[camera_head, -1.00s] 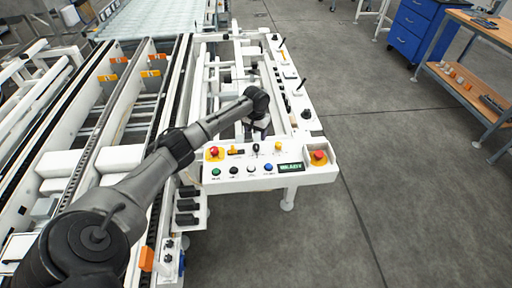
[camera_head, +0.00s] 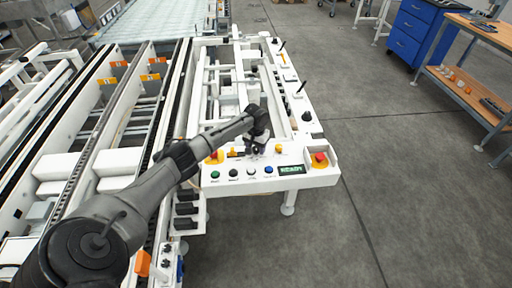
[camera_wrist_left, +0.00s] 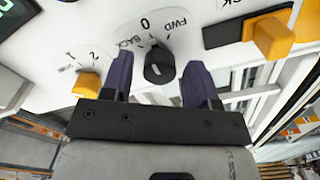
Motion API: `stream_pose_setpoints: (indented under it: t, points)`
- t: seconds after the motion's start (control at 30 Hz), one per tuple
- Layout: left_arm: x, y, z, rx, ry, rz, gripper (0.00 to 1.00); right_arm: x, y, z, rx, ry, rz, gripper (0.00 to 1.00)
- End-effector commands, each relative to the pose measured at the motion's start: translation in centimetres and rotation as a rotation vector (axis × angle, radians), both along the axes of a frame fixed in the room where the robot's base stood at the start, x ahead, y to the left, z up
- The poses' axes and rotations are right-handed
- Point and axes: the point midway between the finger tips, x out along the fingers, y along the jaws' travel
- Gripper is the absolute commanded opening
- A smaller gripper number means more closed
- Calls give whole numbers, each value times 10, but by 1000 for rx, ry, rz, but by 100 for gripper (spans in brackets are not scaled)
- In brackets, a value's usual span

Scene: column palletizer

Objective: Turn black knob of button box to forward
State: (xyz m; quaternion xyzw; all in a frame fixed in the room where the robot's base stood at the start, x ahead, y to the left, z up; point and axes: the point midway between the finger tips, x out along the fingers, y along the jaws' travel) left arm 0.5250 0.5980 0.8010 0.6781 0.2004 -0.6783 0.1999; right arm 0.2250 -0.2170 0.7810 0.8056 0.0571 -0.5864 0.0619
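The white button box (camera_head: 235,185) is in the lower middle of the head view. My left gripper (camera_head: 257,150) is over its upper row of controls and hides the black knob there. In the left wrist view the black knob (camera_wrist_left: 158,64) sits on a round label marked BACK, 0 and FWD. Its pointer appears to face near the 0, though the exact setting is hard to tell. The two dark fingers of my left gripper (camera_wrist_left: 158,74) are open, one on each side of the knob, with gaps showing. My right gripper is in neither view.
A yellow knob (camera_wrist_left: 87,84) is beside the left finger, and an orange-yellow switch handle (camera_wrist_left: 270,36) is to the right. Red emergency buttons (camera_head: 319,158) and several coloured push buttons (camera_head: 215,174) are on the box. Open floor (camera_head: 410,200) is on the right.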

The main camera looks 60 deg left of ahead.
Motion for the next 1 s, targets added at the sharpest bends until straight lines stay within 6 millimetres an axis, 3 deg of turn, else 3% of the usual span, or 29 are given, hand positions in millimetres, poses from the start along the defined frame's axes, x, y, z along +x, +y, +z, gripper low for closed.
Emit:
stream_pose_setpoints:
  t: [0.47,0.73,1.0]
  points:
    - [0,0,0,0,0,0,10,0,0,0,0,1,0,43]
    - [0,-1,2,-2,1,-45,9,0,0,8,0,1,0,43]
    - [0,-1,4,-2,1,-233,10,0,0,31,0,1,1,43]
